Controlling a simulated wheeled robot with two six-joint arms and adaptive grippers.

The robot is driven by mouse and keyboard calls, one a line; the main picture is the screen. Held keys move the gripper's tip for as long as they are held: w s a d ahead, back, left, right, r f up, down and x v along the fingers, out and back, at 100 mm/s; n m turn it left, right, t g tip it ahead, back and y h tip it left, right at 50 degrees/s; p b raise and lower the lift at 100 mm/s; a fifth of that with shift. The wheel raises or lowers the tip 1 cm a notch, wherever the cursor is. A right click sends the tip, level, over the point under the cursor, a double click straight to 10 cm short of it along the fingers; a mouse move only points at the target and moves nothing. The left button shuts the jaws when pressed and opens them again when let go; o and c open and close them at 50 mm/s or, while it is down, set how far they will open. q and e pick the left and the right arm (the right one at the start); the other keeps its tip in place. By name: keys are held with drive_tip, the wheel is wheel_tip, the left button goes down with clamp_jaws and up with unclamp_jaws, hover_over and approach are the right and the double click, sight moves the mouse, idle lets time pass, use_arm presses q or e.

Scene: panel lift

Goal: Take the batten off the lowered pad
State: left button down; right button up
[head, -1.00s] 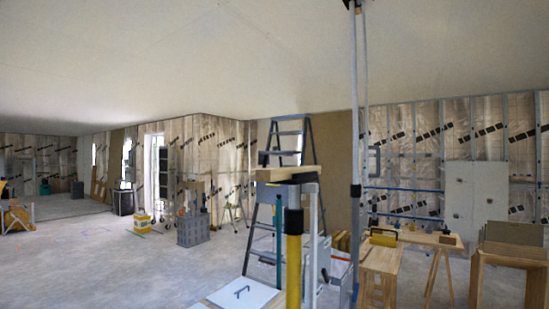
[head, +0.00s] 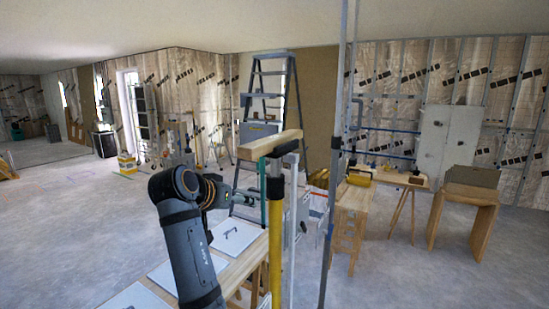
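The wooden batten (head: 268,144) lies across the dark pad (head: 285,149) on top of a prop post with a yellow sleeve (head: 276,235). My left arm rises from the bottom of the head view, and its wrist bends right toward the post. My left gripper (head: 245,197) is left of the post and below the batten, apart from the batten. Its fingers are small and unclear against the clutter, so I cannot tell whether they are open. My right gripper is not in view.
A workbench with white panels (head: 225,237) stands below my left arm. A stepladder (head: 272,90) stands behind the batten. A tall thin pole (head: 337,150) rises right of it. Wooden trestles with a yellow tool (head: 359,176) are farther right. Open floor lies at left.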

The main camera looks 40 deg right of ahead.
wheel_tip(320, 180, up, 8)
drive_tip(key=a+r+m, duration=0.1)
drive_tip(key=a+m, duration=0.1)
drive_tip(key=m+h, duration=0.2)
approach(252, 144)
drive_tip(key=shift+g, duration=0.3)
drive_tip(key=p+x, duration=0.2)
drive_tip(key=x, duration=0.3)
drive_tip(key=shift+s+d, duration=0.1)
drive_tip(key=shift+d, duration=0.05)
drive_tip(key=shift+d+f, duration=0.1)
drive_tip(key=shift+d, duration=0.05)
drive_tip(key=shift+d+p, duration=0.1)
drive_tip(key=shift+p, duration=0.35)
drive_tip(key=p, duration=0.1)
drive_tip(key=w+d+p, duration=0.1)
drive_tip(key=p, duration=0.1)
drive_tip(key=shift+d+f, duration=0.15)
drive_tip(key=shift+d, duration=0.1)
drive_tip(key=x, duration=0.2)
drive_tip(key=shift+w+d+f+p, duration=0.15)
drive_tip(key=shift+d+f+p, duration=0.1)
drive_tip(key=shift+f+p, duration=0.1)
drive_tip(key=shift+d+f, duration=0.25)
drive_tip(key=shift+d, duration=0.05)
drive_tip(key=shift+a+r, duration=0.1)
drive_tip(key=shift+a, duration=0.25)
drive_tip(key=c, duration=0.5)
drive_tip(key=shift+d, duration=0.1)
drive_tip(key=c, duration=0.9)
